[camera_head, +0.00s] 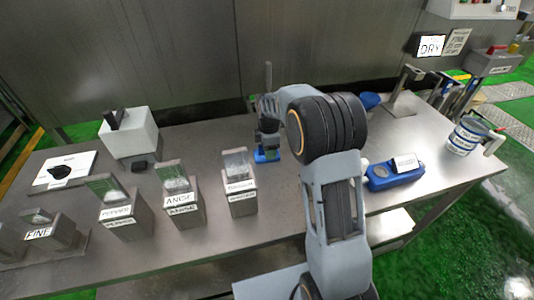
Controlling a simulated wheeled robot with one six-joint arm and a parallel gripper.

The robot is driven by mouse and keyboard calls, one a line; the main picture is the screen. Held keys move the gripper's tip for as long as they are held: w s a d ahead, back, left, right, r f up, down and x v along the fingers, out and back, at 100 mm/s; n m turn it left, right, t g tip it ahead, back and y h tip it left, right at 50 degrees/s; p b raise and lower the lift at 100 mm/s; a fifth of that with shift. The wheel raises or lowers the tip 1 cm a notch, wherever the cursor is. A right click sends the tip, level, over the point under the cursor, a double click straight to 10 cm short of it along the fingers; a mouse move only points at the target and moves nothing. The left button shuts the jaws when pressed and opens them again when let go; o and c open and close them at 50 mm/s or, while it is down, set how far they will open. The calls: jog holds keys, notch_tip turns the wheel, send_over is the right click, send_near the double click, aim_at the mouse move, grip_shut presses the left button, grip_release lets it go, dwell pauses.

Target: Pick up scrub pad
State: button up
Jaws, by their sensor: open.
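A small blue flat item (260,158), which looks like the scrub pad, lies on the metal table near the middle. My gripper (268,149) points down right at it, with its tips over or around the item. The jaws are open; whether they touch it cannot be told at this size. My gripper hides part of the item, and my arm's dark elbow stands to the right of it.
Labelled metal holders with clear plates (239,196) stand along the front left. A white block (130,135) and a white board (64,168) with a dark object are farther left. A blue scale-like device (396,178) and a labelled mug (466,137) are right. A metal wall (190,60) closes the back.

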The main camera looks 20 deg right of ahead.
grip_shut()
dwell(0.3)
jog(key=shift+r, duration=0.1)
notch_tip(320, 180, up, 10)
jog(key=shift+f, duration=0.1)
dwell(0.4)
